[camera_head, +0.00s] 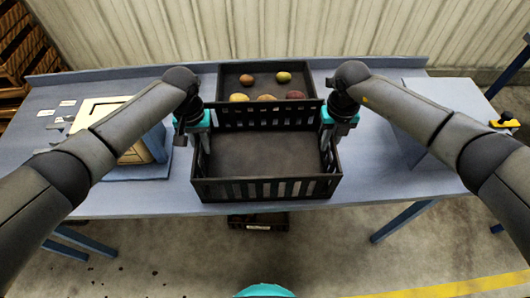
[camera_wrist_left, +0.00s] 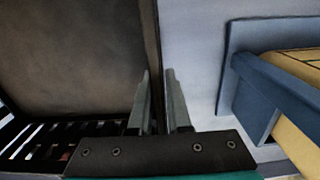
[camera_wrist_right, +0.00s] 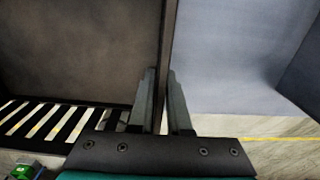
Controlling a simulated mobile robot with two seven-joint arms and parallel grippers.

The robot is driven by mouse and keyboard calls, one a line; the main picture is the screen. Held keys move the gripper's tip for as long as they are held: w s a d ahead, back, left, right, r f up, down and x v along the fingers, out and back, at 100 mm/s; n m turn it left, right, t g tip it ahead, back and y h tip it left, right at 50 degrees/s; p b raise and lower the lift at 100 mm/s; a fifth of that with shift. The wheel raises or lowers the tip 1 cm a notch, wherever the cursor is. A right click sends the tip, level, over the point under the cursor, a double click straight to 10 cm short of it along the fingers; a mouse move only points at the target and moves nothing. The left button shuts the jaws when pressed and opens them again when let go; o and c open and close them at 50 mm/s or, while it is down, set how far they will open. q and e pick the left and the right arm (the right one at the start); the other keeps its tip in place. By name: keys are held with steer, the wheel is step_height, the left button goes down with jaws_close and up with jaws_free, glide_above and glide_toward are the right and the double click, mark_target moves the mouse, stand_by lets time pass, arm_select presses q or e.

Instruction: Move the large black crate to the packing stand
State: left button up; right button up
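The large black crate (camera_head: 266,189) is empty, with slatted end walls, and sits upright at the front middle of the blue table. My left gripper (camera_head: 200,147) points down at its left side wall. In the left wrist view, the fingers (camera_wrist_left: 158,98) stand close together on either side of that wall. My right gripper (camera_head: 327,147) points down at the right side wall, and its fingers (camera_wrist_right: 162,98) likewise pinch that wall. Both look shut on the crate. No packing stand can be made out with certainty.
A dark tray (camera_head: 266,75) with several potatoes lies behind the crate. A yellow-and-blue box (camera_head: 142,148) stands left on the table. A grey-blue panel or block (camera_head: 435,100) is on the right. A small black crate (camera_head: 258,222) is below the table's front edge.

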mark_target(197, 135)
arm_select(q)
jaws_close()
arm_select(e)
jaws_close()
arm_select(q)
steer(key=shift+r, duration=0.15)
arm_select(e)
steer(key=shift+r, duration=0.1)
stand_by(0.6)
